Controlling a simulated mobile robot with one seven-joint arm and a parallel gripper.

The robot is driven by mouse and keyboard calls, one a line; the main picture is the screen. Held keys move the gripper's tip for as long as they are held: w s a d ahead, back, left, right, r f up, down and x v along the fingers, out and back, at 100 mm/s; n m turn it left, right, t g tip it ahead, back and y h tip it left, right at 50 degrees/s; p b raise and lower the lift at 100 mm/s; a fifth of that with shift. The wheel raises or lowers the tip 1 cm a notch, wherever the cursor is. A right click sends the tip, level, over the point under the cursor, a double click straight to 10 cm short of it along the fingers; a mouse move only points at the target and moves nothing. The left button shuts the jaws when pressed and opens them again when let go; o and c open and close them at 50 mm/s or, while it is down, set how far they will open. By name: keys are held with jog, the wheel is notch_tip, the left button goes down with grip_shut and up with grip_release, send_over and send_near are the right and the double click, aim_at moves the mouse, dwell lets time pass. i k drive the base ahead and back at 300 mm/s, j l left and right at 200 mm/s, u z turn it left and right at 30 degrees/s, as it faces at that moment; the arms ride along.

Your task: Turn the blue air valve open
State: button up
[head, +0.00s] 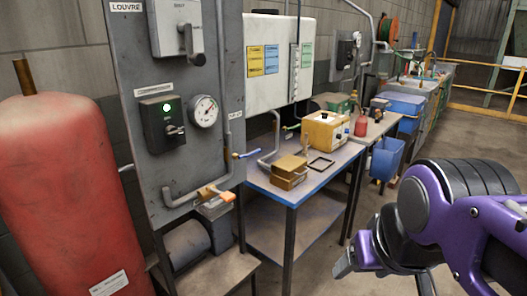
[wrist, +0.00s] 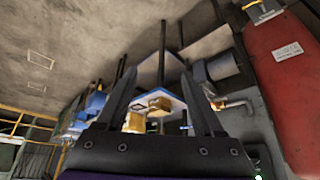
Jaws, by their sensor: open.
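The blue air valve (head: 247,154) shows in the head view as a small blue lever on a pipe at the right edge of the grey panel, just above the back of the workbench.
An orange-handled valve (head: 213,193) sits low on the grey panel (head: 181,125). A red tank (head: 70,190) stands at left. The blue-edged workbench (head: 290,188) holds a yellow machine (head: 325,130) and a small wooden box (head: 289,172). The floor in front is clear.

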aim_at(250, 154)
jog(key=i+l+u, duration=0.3)
jog(key=i+l, duration=0.35)
jog(key=i, duration=0.15)
